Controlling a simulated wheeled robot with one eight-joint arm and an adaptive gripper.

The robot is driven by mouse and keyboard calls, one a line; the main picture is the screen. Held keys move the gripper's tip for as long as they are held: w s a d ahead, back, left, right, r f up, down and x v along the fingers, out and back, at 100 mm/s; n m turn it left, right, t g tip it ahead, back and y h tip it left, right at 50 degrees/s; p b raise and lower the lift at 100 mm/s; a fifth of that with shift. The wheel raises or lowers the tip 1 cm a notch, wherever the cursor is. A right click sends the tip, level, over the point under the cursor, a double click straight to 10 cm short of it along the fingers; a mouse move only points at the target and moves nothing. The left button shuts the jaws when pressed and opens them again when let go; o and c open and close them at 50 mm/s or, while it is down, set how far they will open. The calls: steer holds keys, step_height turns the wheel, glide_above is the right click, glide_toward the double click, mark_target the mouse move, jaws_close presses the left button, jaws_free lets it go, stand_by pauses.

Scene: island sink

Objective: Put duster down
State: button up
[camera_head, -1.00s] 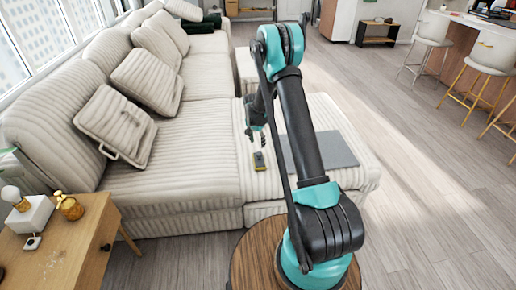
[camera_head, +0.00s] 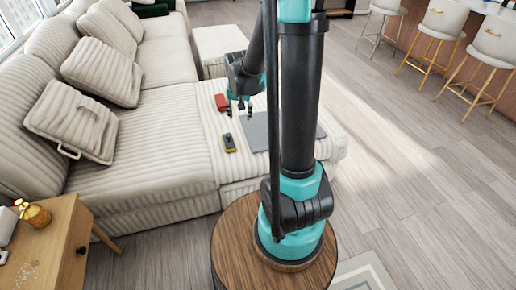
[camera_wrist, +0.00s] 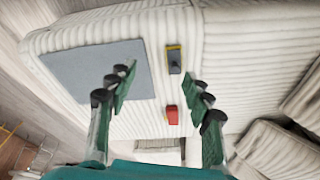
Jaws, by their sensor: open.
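Two small blocks lie on the cream ribbed sofa seat: a yellow-and-dark-grey one (camera_head: 229,142) and a red one (camera_head: 221,102). I cannot tell for sure which is the duster. In the wrist view, the yellow-and-grey block (camera_wrist: 174,58) lies ahead of my fingertips, and the red block (camera_wrist: 172,115) shows between the fingers, closer to the wrist. My gripper (camera_head: 239,108) is open and empty, pointing down above the seat. It is right beside the red block in the head view; its fingers (camera_wrist: 158,84) are spread in the wrist view.
A flat grey panel (camera_wrist: 95,70) lies on the seat beside the blocks. Cushions (camera_head: 72,120) lean along the sofa back at left. A wooden side table (camera_head: 45,235) stands at the front left. Open floor (camera_head: 420,170) is on the right, with stools (camera_head: 440,35) beyond.

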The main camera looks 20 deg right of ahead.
steer(key=s+d+n+t, duration=0.1)
steer(key=s+n, duration=0.3)
steer(key=s, duration=1.6)
steer(key=shift+s+d, duration=0.15)
steer(key=shift+o, duration=0.4)
steer(key=shift+f, duration=0.1)
